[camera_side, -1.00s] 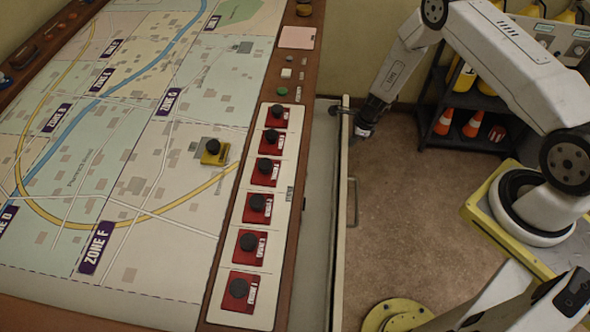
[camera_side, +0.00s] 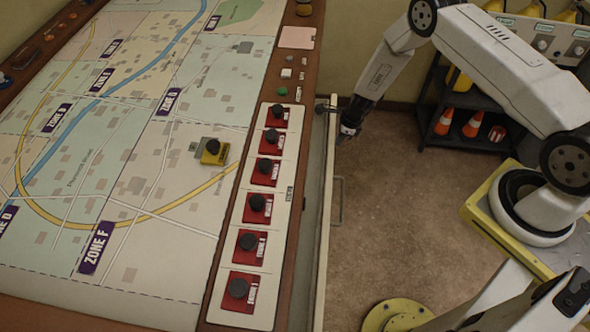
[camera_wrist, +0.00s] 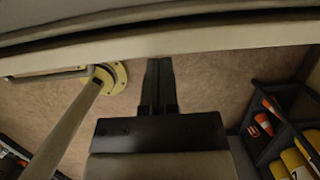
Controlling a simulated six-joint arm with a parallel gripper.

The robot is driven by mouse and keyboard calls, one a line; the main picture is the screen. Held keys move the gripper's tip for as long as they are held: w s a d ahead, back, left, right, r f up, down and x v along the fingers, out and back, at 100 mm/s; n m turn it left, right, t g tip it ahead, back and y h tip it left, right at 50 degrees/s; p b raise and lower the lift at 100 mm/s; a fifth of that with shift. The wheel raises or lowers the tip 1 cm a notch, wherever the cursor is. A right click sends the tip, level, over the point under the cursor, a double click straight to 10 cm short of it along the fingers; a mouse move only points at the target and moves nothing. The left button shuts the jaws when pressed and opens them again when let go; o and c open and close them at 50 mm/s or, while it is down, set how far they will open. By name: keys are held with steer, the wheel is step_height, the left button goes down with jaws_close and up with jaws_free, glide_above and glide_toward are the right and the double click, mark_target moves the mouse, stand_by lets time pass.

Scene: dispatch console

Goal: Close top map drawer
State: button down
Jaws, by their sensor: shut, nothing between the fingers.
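The top map drawer shows in the side view as a long pale front panel (camera_side: 323,215) along the console's right edge. It stands slightly out, with a narrow grey strip of its inside visible. Its metal handle (camera_side: 340,200) faces right, toward the floor. My gripper (camera_side: 334,110) is shut and empty at the far end of the panel, at its outer face. In the wrist view my closed fingers (camera_wrist: 159,64) reach the lower edge of the pale panel (camera_wrist: 190,38); exact contact is hard to tell. The handle (camera_wrist: 45,76) is to their left there.
The map table (camera_side: 150,190) has a row of several red blocks with black knobs (camera_side: 257,208) along its right side. A dark shelf (camera_side: 470,105) with orange cones stands at the back right. The floor (camera_side: 410,210) right of the drawer is clear.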

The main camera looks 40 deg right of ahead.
steer(key=s+d+r, duration=0.4)
steer(key=r, duration=0.5)
steer(key=shift+s+d+r, duration=0.2)
steer(key=shift+s+r, duration=0.05)
steer(key=shift+r, duration=0.1)
stand_by(0.3)
